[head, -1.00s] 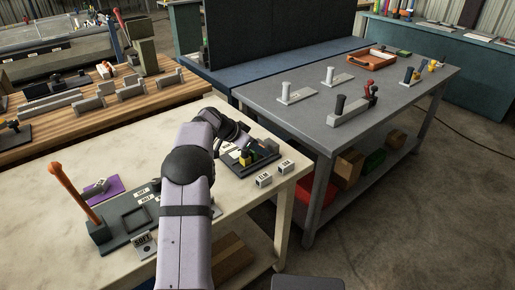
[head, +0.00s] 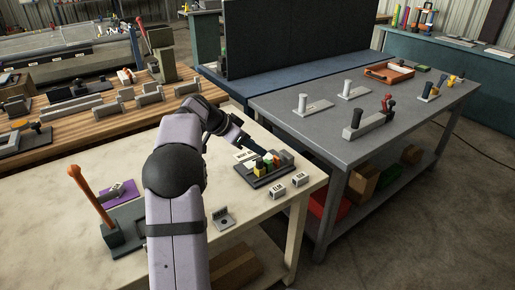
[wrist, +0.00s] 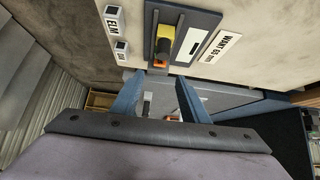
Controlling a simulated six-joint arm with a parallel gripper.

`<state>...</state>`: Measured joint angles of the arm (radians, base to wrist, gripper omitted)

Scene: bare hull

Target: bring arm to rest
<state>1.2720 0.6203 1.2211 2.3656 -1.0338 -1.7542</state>
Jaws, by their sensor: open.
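My gripper (head: 246,145) hangs at the end of my bent arm, just behind and above a dark board (head: 284,174) on the pale bench. In the wrist view my gripper (wrist: 160,103) shows two blue fingers spread apart with nothing held between them. The board (wrist: 199,22) lies beyond the fingertips there, with a yellow and orange piece (wrist: 162,46) on it. Whether a finger touches the board cannot be told.
Two small labelled blocks (head: 277,192) (head: 299,179) stand beside the board. An orange upright handle (head: 88,193) rises at the bench's left. A grey table (head: 330,132) with several fixtures stands to the right. The pale bench's left part (head: 40,205) is mostly clear.

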